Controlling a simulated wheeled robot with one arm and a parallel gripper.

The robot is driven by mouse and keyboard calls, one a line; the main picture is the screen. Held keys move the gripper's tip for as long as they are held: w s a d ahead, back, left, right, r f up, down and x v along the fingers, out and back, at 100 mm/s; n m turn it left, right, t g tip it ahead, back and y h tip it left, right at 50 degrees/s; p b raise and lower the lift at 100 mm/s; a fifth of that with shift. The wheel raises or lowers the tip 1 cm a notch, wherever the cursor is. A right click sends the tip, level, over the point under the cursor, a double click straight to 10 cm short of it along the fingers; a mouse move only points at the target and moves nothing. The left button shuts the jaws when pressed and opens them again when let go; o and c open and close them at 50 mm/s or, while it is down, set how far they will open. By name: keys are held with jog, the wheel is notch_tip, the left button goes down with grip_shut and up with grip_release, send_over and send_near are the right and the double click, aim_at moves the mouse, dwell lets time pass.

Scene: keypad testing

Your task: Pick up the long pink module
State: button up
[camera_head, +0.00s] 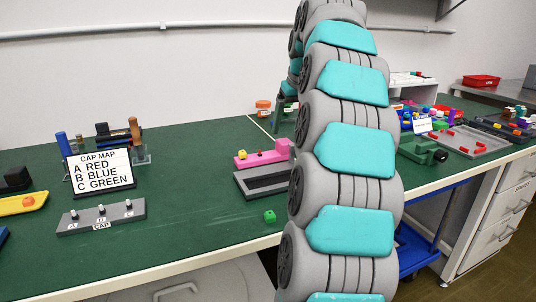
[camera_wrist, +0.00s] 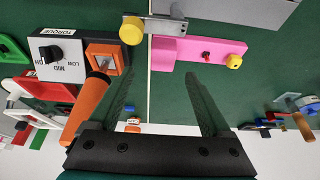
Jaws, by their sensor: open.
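The long pink module (camera_head: 262,157) lies on the green table in the head view, just left of my arm. It carries a yellow knob, a small red peg and a raised pink block at one end. In the wrist view the pink module (camera_wrist: 199,51) lies across the upper middle, beyond my fingertips. My gripper (camera_wrist: 160,76) is open and empty, its two dark fingers apart and pointing toward the module's block end. The fingers do not appear to touch it. In the head view my arm hides the fingers.
The wrist view shows a yellow-ended part (camera_wrist: 132,30), an orange handle (camera_wrist: 87,108) and a torque knob box (camera_wrist: 58,53) left of the module.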

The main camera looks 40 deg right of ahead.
aim_at(286, 141)
jog(key=shift+w+a+f, duration=0.1)
jog(key=shift+w+f, duration=0.1)
jog(key=shift+f, duration=1.05)
jog(key=shift+x, duration=1.7)
grip_shut()
